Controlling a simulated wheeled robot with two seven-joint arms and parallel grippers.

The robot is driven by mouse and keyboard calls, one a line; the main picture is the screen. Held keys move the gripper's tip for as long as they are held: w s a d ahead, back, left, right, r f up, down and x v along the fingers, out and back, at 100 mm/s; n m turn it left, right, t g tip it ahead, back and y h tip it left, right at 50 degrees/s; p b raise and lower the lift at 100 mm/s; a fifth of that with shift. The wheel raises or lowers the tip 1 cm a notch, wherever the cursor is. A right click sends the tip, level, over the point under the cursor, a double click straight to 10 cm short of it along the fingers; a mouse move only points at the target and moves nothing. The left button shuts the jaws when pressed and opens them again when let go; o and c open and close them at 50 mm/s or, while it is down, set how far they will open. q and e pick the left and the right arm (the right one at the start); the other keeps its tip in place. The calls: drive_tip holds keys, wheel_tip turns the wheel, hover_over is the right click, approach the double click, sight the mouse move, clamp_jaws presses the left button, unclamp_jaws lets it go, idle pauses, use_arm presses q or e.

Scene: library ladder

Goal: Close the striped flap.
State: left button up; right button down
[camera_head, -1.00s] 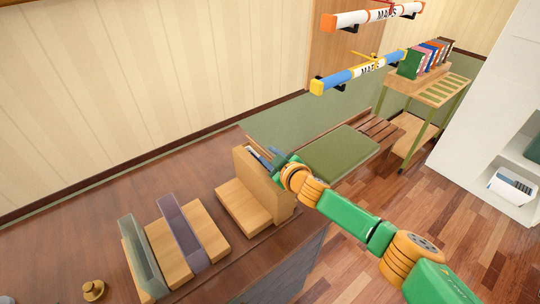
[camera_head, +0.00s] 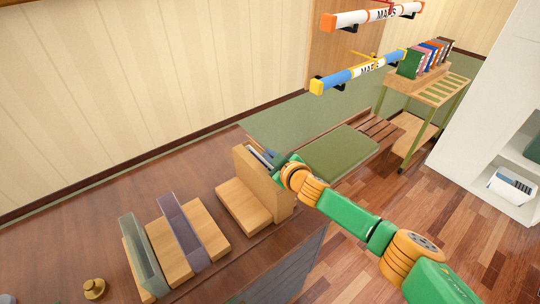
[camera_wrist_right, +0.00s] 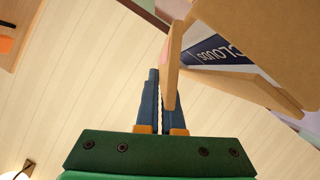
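I cannot make out a flap with clear stripes in either view. My right gripper (camera_head: 270,155) is at the back right edge of an upright wooden holder (camera_head: 284,204) on the brown desk. In the right wrist view, its two blue fingers (camera_wrist_right: 160,100) are close together, with only a thin toothed gap between them. The holder's pale wooden panel edge (camera_wrist_right: 171,75) passes close by the right finger and partly hides it; I cannot tell whether they touch. A dark blue book (camera_wrist_right: 215,50) with white letters shows inside the holder. My left gripper is not in view.
A wooden block (camera_head: 242,205) is in front of the holder. Green and purple clear channels (camera_head: 182,232) stand on wooden blocks at the left. A brass knob (camera_head: 94,288) sits at the front left. A green cushion (camera_head: 338,153) lies beyond my right gripper.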

drive_tip(key=shift+f, duration=0.15)
idle(0.7)
drive_tip(key=shift+s+a+f+n+t+h+b, duration=0.3)
drive_tip(key=shift+f+n+t+b, duration=0.15)
drive_tip(key=shift+n+b, duration=0.4)
drive_tip(key=shift+b, duration=0.3)
drive_tip(key=shift+r+t, duration=0.25)
drive_tip(key=c, duration=1)
unclamp_jaws()
drive_tip(key=shift+w, duration=0.1)
drive_tip(key=shift+c, duration=0.2)
drive_tip(key=shift+s+d+r+p, duration=0.2)
drive_tip(key=shift+s+p, duration=0.1)
drive_tip(key=shift+s, duration=0.3)
drive_tip(key=shift+v, duration=2.9)
